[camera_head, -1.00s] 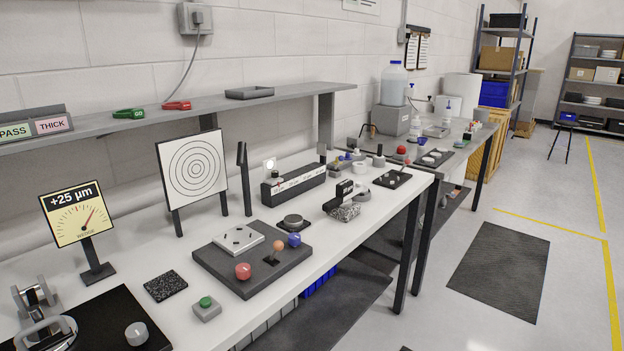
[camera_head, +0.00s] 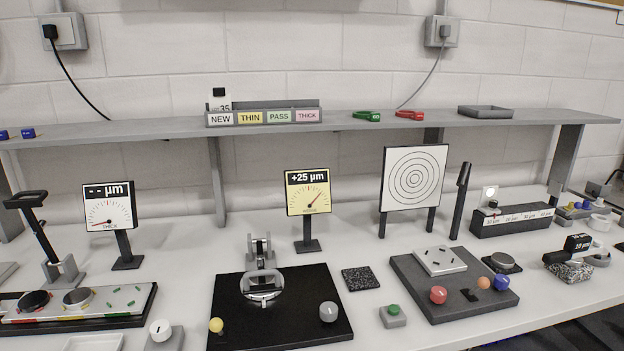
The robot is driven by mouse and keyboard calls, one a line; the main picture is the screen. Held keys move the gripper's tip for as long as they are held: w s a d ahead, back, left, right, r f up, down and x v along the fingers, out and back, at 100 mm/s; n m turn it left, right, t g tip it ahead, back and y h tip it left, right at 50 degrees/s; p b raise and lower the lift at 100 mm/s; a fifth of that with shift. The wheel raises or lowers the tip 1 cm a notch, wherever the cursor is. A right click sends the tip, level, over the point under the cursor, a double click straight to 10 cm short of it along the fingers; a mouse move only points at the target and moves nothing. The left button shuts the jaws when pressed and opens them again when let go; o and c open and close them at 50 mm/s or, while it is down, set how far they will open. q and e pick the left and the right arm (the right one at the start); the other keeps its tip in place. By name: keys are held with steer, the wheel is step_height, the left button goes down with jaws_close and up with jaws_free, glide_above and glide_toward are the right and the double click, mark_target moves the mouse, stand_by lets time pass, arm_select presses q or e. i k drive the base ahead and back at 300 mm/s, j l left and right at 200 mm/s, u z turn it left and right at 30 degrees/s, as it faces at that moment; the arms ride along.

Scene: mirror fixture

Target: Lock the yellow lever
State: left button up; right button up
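A yellow ball knob (camera_head: 216,325) stands at the front left corner of a black plate (camera_head: 300,318), at the near edge of the bench. It is the only yellow knob I can make out close to me, and its lever arm is too small or hidden to read. The plate also carries a metal ring-shaped clamp (camera_head: 262,286) and a grey round knob (camera_head: 328,312). To the right, a dark grey fixture block (camera_head: 425,290) has a red knob (camera_head: 438,294), an orange knob (camera_head: 484,283) and a blue knob (camera_head: 501,282). Neither gripper is in view.
A grey box with a green button (camera_head: 393,316) and a speckled block (camera_head: 361,279) lie between plate and fixture. A dial sign (camera_head: 308,193) and a target board (camera_head: 413,177) stand behind. A grey box with a white knob (camera_head: 160,333) is left of the plate. A shelf (camera_head: 340,121) runs above.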

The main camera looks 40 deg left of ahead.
mark_target(216, 325)
steer(key=u, duration=1.8)
